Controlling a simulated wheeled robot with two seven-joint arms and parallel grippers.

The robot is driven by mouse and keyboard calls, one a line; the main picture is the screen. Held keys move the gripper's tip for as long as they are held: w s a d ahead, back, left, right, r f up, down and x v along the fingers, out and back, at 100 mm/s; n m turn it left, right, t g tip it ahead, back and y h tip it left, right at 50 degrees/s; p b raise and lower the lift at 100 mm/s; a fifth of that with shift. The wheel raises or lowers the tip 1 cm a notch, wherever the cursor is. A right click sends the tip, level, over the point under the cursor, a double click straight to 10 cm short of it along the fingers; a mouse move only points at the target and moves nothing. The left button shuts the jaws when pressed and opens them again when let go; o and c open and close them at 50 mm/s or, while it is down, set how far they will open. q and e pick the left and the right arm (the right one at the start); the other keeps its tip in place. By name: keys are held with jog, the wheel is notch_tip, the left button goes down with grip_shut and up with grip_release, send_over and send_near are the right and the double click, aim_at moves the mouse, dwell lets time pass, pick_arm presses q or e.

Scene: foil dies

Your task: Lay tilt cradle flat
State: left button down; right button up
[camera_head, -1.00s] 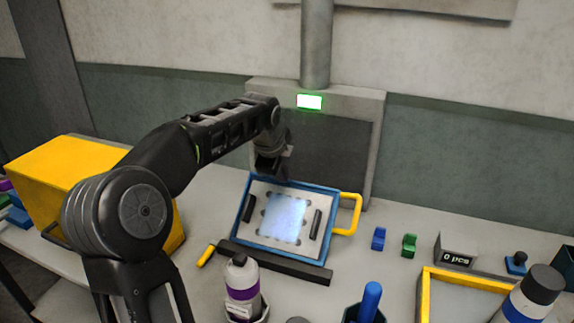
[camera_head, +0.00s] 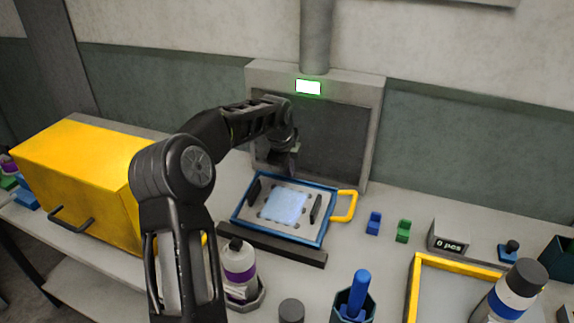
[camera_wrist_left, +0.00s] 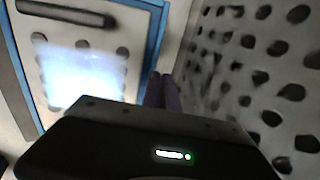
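The tilt cradle (camera_head: 330,232) is a blue-framed tray with a pale plate, two dark bars and a yellow handle on its right side. It stands behind a dark bar on the table and looks nearly flat, with perhaps a slight tilt. A glowing bluish foil square (camera_head: 285,207) lies in its middle. My left gripper (camera_head: 286,172) is at the cradle's far edge. In the left wrist view my two dark fingertips (camera_wrist_left: 163,92) are together beside the blue rim (camera_wrist_left: 152,62), with nothing seen between them. Contact cannot be made out. My right gripper is not in view.
A grey press-like frame (camera_head: 377,130) with a lit green display stands behind the cradle. A yellow box (camera_head: 85,170) is at left. A purple-labelled bottle (camera_head: 238,262) is in front. Blue (camera_head: 374,222) and green (camera_head: 403,231) clips and a yellow-rimmed tray (camera_head: 460,262) are right.

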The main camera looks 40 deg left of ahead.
pick_arm(q)
jog(key=shift+b+x, duration=0.55)
jog(key=shift+x, duration=1.6)
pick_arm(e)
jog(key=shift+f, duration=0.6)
pick_arm(q)
jog(key=shift+f, duration=0.1)
